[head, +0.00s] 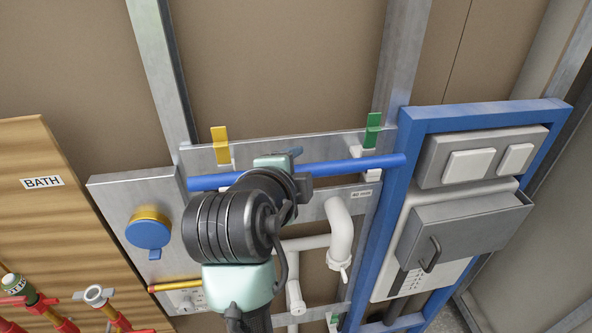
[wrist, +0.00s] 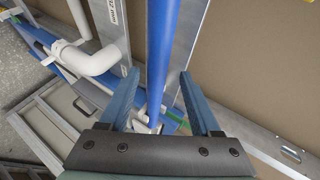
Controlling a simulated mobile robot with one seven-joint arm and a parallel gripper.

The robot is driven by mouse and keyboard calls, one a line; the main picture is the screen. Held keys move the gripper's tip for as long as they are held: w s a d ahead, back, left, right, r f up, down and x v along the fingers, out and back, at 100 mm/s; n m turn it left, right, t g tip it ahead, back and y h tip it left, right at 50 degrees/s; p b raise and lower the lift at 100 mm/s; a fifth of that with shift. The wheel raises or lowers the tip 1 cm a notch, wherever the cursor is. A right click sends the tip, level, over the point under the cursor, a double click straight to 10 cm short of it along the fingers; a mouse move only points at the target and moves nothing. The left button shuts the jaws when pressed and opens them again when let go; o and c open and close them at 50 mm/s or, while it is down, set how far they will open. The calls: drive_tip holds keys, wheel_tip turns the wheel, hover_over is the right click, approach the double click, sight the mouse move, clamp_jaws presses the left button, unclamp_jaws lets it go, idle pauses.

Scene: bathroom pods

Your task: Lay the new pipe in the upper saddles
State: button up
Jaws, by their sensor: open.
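The blue pipe (head: 340,167) runs almost level across the metal rail. It crosses in front of the two white upper saddles, a left one (head: 224,163) under a yellow tab (head: 219,141) and a right one (head: 369,152) under a green tab (head: 373,127). I cannot tell whether it is fully seated in them. My gripper (wrist: 159,76) is open, with one finger on each side of the pipe (wrist: 159,40) in the wrist view and gaps showing. In the head view, my arm hides the pipe's middle and most of the gripper.
White drain pipework (head: 340,235) hangs just below the rail. A blue-framed panel (head: 400,220) with a grey box stands close to the pipe's right end. A round blue-and-yellow fitting (head: 148,234) sits at left, by a wooden BATH panel (head: 70,190). The wall above is clear.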

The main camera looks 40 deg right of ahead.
drive_tip(key=shift+a, duration=0.1)
drive_tip(key=b+v, duration=0.3)
drive_tip(key=v, duration=1)
drive_tip(key=shift+b, duration=0.3)
drive_tip(key=w+a+r+n+t+y+b, duration=0.1)
drive_tip(key=w+a+r+n+t, duration=0.3)
drive_tip(key=r+n+t, duration=0.25)
drive_tip(key=w+a+r+n+t, duration=0.3)
drive_tip(key=a+r+n+t, duration=0.15)
drive_tip(key=r+n, duration=0.2)
drive_tip(key=s+a+r+n+t+y, duration=0.6)
drive_tip(key=a+r+n+t+y, duration=0.3)
drive_tip(key=n, duration=0.5)
drive_tip(key=shift+a+r+t+b, duration=0.35)
drive_tip(key=shift+a+r, duration=0.25)
drive_tip(key=shift+a, duration=0.1)
